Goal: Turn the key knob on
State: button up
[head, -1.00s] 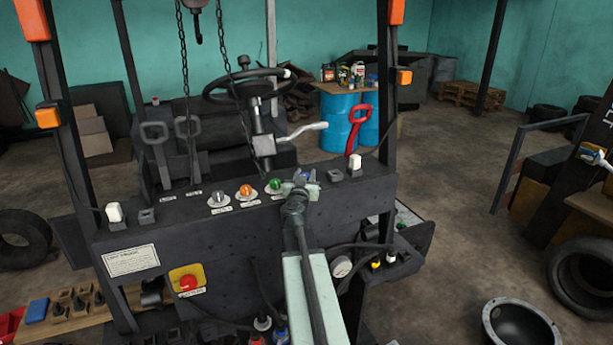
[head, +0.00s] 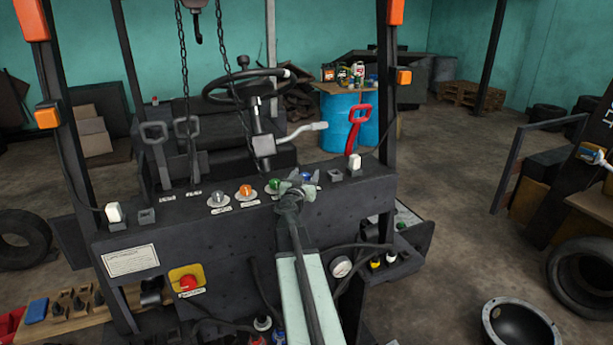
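The dark console (head: 200,235) of the stripped forklift carries a row of small round fittings on pale labelled plates. They are a silver one (head: 218,197), an orange one (head: 246,190), a green one (head: 274,185) and a blue one (head: 306,176). I cannot tell which fitting is the key knob; the label text is too small to read. My gripper (head: 296,187) is at the top edge of the console, in front of and between the green and blue fittings, and partly covers that area. Whether its fingers are open or touch anything is hidden.
A red stop button (head: 188,283) is on the front face. The steering wheel (head: 245,85), a white-handled lever (head: 300,133), a red lever (head: 358,128) and hanging chains (head: 184,80) stand behind the console.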

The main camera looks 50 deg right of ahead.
jog(key=shift+a, duration=0.1)
jog(key=v, duration=0.7)
jog(key=shift+s+a, duration=0.15)
jog(key=shift+a, duration=0.15)
jog(key=shift+d, duration=0.1)
